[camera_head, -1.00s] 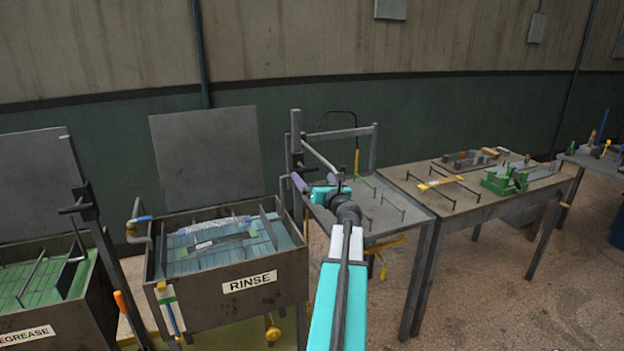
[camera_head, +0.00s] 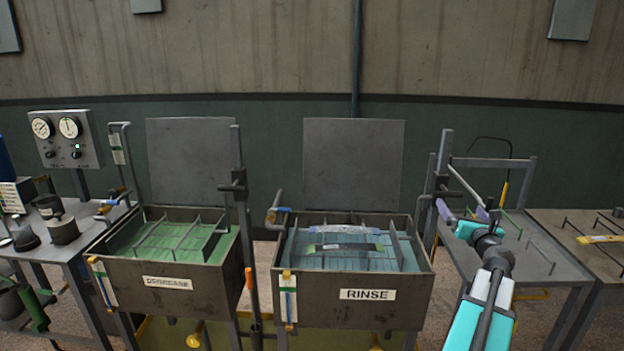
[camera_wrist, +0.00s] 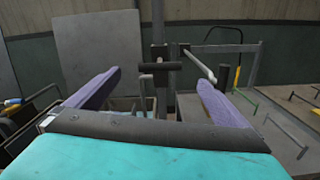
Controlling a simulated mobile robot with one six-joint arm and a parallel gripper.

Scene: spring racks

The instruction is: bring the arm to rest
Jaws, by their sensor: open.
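My arm reaches forward at the right of the head view, with teal and white links. My gripper (camera_head: 464,213) has two purple fingers and is near the post and rail at the right end of the rinse tank. In the wrist view my gripper (camera_wrist: 157,92) shows its fingers spread wide. Nothing is held between them. A dark post with a crossbar handle (camera_wrist: 160,67) stands beyond the gap between the fingers.
The rinse tank (camera_head: 345,303) holds leaf strips in a wire rack. The degrease tank (camera_head: 170,290) stands to its left. A gauge box (camera_head: 65,138) is at far left. A grey bench (camera_head: 535,260) with wire racks stands right, beside a wooden table (camera_head: 590,225).

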